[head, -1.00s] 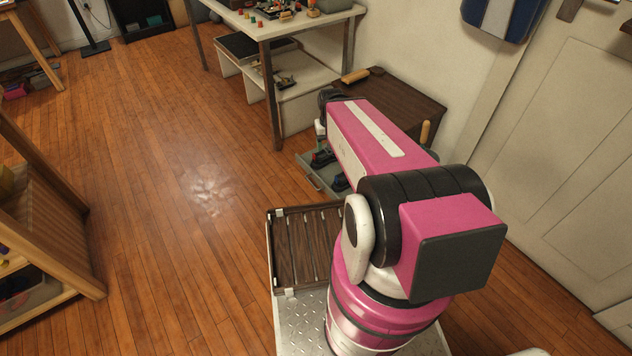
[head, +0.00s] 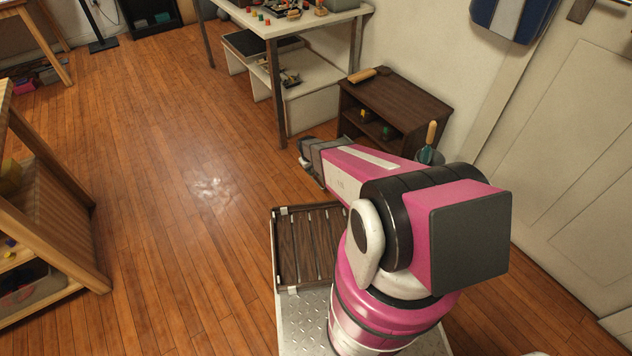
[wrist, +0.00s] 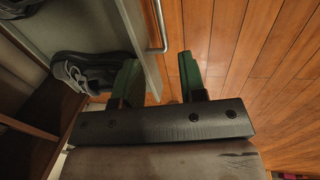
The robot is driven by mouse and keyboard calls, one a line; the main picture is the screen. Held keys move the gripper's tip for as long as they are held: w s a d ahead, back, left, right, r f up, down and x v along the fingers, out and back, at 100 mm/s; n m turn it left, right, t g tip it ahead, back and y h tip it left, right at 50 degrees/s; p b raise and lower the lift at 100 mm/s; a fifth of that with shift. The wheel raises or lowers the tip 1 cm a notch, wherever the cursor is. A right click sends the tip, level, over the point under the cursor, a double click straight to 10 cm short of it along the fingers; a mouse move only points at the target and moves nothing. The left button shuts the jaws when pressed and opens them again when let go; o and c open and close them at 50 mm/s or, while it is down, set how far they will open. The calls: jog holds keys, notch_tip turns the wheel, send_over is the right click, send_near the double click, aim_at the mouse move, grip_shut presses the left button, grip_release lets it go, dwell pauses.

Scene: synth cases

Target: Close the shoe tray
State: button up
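The shoe tray (wrist: 97,25) shows in the wrist view at upper left as a grey pulled-out tray with a metal bar handle (wrist: 159,28) on its front. A dark grey shoe (wrist: 82,72) lies in it. My gripper (wrist: 160,82) has two green fingers spread apart, with nothing held between them. The left finger overlaps the tray's front edge in the picture; I cannot tell whether it touches. The right finger is over the floor outside the front. In the head view my arm hides the tray, and the fingertips are not clear.
A dark brown cabinet (head: 384,88) with an open shelf stands against the wall. A white workbench (head: 300,22) is left of it. A wooden shelf unit (head: 48,190) is at the far left. The wooden floor (head: 165,180) between is clear.

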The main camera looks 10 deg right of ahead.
aim_at(316, 182)
jog(key=f, duration=0.3)
jog(key=d+f, duration=0.1)
jog(key=f, duration=0.3)
jog(key=d+f, duration=0.1)
jog(key=f, duration=0.2)
jog(key=shift+w+f, duration=0.25)
jog(key=shift+w, duration=0.15)
grip_shut()
